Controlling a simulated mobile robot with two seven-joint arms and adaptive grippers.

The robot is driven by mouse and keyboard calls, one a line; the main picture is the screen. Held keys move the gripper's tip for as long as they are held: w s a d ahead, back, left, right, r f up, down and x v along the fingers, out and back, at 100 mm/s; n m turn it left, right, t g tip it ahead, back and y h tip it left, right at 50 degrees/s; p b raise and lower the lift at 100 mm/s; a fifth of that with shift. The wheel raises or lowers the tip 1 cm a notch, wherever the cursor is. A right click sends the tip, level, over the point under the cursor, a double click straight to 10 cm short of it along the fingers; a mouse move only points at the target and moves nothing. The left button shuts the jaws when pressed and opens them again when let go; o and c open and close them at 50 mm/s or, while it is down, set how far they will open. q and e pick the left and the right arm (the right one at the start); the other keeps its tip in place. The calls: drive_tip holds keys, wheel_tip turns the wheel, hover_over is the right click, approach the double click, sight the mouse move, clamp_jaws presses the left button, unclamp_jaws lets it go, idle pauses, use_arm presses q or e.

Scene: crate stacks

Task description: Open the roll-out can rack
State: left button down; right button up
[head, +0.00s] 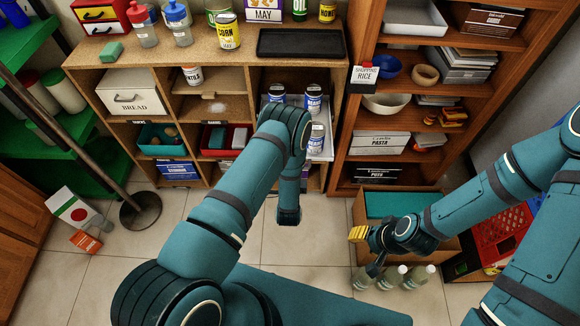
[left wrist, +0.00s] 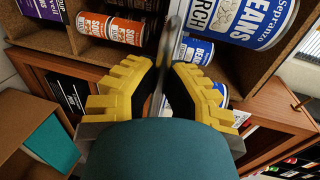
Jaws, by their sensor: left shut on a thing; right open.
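The roll-out can rack (head: 328,147) is a pale tray in the right-hand cubby of the low wooden shelf. Blue and white cans (head: 313,98) stand in it. It looks at least partly out, but my left arm covers much of its front. My left gripper is hidden in the head view. In the left wrist view its yellow fingers (left wrist: 166,66) are shut on a thin grey edge (left wrist: 172,40) of the rack, beside a large beans can (left wrist: 240,18). My right gripper (head: 358,236) is open and empty, low at the right, away from the rack.
A tall bookcase (head: 340,100) stands close on the rack's right. A cardboard box (head: 362,205) and several bottles (head: 392,277) are on the floor near my right gripper. A round-based stand (head: 140,210) is at the left.

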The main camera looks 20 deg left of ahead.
use_arm(q)
drive_tip(key=c, duration=1)
unclamp_jaws()
drive_tip(key=v, duration=1.2)
